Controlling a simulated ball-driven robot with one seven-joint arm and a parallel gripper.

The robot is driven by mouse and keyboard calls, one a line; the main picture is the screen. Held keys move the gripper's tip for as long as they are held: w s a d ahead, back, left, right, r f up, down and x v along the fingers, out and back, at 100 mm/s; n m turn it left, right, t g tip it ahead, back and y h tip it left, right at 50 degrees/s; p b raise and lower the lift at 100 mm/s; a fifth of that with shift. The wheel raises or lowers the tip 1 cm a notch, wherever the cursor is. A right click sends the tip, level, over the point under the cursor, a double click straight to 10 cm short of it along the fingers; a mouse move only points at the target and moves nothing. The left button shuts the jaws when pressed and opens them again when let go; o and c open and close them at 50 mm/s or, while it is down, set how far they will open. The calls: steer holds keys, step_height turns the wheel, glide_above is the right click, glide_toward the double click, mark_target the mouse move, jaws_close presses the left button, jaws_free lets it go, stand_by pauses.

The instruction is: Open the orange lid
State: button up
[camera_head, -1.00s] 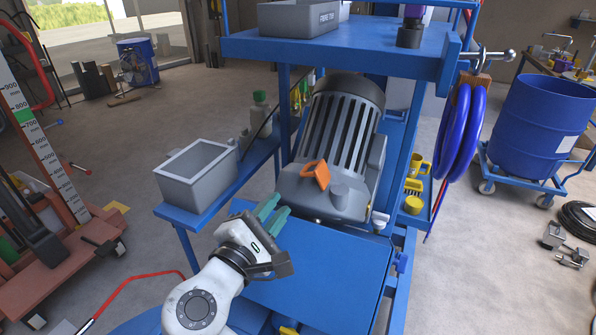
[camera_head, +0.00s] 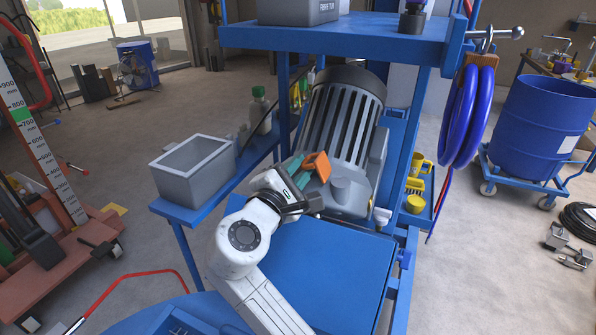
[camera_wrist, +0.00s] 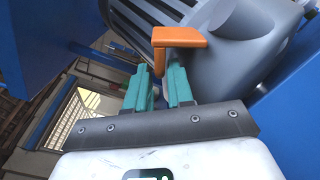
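The orange lid (camera_head: 318,164) is on the grey motor housing (camera_head: 352,190), tilted up at its lower front. In the wrist view the lid (camera_wrist: 182,37) shows as a flat top with a narrow edge hanging down. My gripper (camera_head: 297,170) is just left of the lid. In the wrist view my gripper (camera_wrist: 159,74) has its two teal fingers apart, with a gap between them. The lid's hanging edge lines up with this gap at the fingertips. I cannot tell whether the fingers touch it. No hold on it shows.
A blue shelf (camera_head: 335,37) stands above and behind the motor. A grey open box (camera_head: 193,168) sits on the blue side ledge at left. The blue platform (camera_head: 325,265) in front is clear. A coiled blue hose (camera_head: 466,110) hangs at right.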

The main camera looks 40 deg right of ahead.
steer(key=shift+c, duration=0.3)
jaws_close()
steer(key=shift+s+d+r+m, duration=0.15)
steer(key=shift+r+m, duration=0.25)
steer(key=shift+m, duration=0.5)
steer(key=shift+s+r+m, duration=0.25)
steer(key=shift+r+m, duration=0.15)
steer(key=shift+m, duration=0.5)
steer(key=shift+o, duration=0.3)
jaws_free()
steer(key=p+v, duration=0.2)
steer(key=v, duration=0.9)
steer(key=shift+p, duration=0.3)
